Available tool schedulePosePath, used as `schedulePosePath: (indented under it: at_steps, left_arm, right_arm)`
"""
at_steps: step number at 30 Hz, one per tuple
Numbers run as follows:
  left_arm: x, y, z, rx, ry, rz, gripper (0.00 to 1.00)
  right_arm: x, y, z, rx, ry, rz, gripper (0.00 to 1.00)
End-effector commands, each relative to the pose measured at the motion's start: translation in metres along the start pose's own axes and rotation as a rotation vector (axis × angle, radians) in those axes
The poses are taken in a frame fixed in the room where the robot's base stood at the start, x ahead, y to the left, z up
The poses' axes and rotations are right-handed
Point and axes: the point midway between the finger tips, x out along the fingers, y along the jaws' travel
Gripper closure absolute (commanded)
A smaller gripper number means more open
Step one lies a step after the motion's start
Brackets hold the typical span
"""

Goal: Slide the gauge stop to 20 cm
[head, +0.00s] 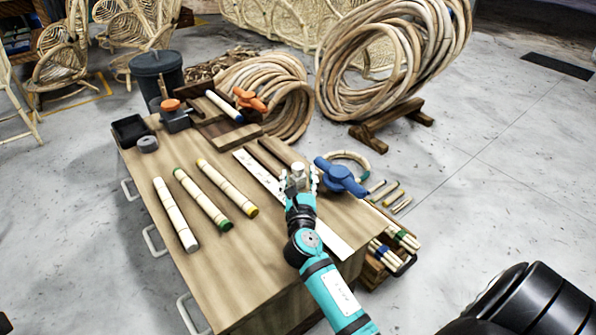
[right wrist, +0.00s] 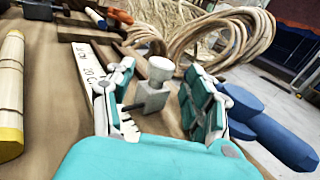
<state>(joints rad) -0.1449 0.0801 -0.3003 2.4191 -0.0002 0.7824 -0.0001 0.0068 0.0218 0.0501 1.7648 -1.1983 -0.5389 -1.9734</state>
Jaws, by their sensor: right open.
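The gauge stop, a small grey block with a pale round knob (right wrist: 158,72), stands upright on the gauge. In the right wrist view it sits between the open fingers of my right gripper (right wrist: 160,98), with gaps visible on both sides. In the head view the stop (head: 298,172) shows just beyond the gripper (head: 300,184). The white gauge rule (head: 258,172) runs diagonally across the bench, partly covered by my right arm. Some markings on the rule (right wrist: 84,62) show in the right wrist view, but the stop's exact reading cannot be told. My left gripper is not seen.
A blue clamp-like fixture (head: 341,176) stands close to the right of the gripper. Several rattan sticks with coloured ends (head: 176,214) lie on the left of the wooden bench (head: 220,275). An orange-handled clamp (head: 250,99) is at the back. Large rattan coils (head: 390,50) stand behind.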

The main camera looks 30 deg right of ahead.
Motion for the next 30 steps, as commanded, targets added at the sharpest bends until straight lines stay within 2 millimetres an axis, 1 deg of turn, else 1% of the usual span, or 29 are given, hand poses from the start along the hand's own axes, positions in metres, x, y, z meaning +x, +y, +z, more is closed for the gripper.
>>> schedulePosePath:
  at_steps: [1, 3, 7, 12, 18, 19, 30]
  left_arm:
    - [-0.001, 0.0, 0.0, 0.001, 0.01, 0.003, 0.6]
    - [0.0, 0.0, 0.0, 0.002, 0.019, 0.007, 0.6]
    - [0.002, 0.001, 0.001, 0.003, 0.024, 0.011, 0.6]
    - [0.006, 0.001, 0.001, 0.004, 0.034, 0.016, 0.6]
    - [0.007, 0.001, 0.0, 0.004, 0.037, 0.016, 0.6]
    - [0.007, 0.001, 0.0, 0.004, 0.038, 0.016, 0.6]
    - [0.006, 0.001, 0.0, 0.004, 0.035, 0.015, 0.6]
  right_arm:
    - [0.01, -0.001, -0.001, -0.001, -0.003, -0.001, 0.46]
    - [0.021, 0.0, -0.002, -0.001, -0.002, -0.001, 0.46]
    - [0.033, 0.0, -0.001, -0.001, -0.001, 0.0, 0.46]
    - [0.04, -0.001, 0.0, 0.0, 0.0, 0.0, 0.46]
    - [0.04, -0.001, 0.0, 0.0, 0.0, 0.0, 0.46]
    - [0.04, -0.001, 0.0, 0.0, 0.0, 0.0, 0.47]
    - [0.039, 0.0, 0.0, 0.0, 0.0, 0.0, 0.96]
